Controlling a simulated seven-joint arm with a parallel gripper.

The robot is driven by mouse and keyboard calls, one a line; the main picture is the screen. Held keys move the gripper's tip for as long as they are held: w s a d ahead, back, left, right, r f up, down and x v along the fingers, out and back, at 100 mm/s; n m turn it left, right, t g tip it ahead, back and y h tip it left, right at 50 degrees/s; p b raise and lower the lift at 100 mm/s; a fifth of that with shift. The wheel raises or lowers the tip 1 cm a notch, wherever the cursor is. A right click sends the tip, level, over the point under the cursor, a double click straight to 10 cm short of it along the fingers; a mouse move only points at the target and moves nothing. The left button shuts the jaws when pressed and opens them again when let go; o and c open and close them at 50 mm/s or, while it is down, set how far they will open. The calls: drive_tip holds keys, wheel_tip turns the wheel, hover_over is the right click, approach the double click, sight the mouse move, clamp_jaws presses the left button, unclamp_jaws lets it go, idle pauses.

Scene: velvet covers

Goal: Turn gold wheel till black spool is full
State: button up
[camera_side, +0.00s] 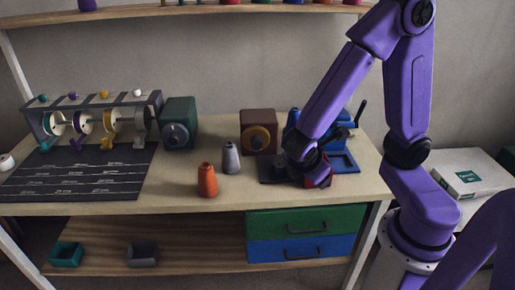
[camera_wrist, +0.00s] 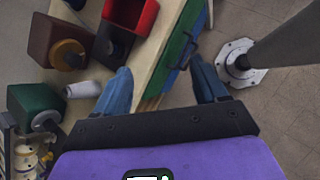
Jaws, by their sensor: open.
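The gold wheel (camera_side: 257,139) is on the front of a brown box (camera_side: 258,118) at the back middle of the table. It also shows at the upper left of the wrist view (camera_wrist: 68,54). Several spools with pale flanges (camera_side: 82,121) hang in a grey rack on the left; I cannot tell which is the black spool or how full it is. My gripper (camera_wrist: 162,85) is open and empty, its blue fingers apart near the table's right front edge. In the side view it is largely hidden by my arm, well right of the gold wheel and not touching it.
A green box with a grey wheel (camera_side: 180,122) stands left of the brown box. A red open bin (camera_wrist: 130,14) and blue stand (camera_side: 344,160) are near my gripper. Drawers (camera_side: 307,235) lie below.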

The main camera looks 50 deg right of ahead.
drive_tip(key=w+d+f+n+t+h, duration=0.2)
drive_tip(key=w+f+n+t+h, duration=0.35)
drive_tip(key=w, duration=0.55)
drive_tip(key=n+t, duration=0.6)
drive_tip(key=n, duration=0.1)
approach(257, 145)
drive_tip(key=shift+g, duration=0.25)
drive_tip(key=x, duration=0.9)
drive_tip(key=shift+w+a+r, duration=0.1)
drive_tip(key=shift+w+r, duration=0.05)
drive_tip(key=shift+m, duration=0.25)
drive_tip(key=c, duration=1.1)
drive_tip(key=shift+o, duration=0.2)
drive_tip(key=shift+m, duration=0.3)
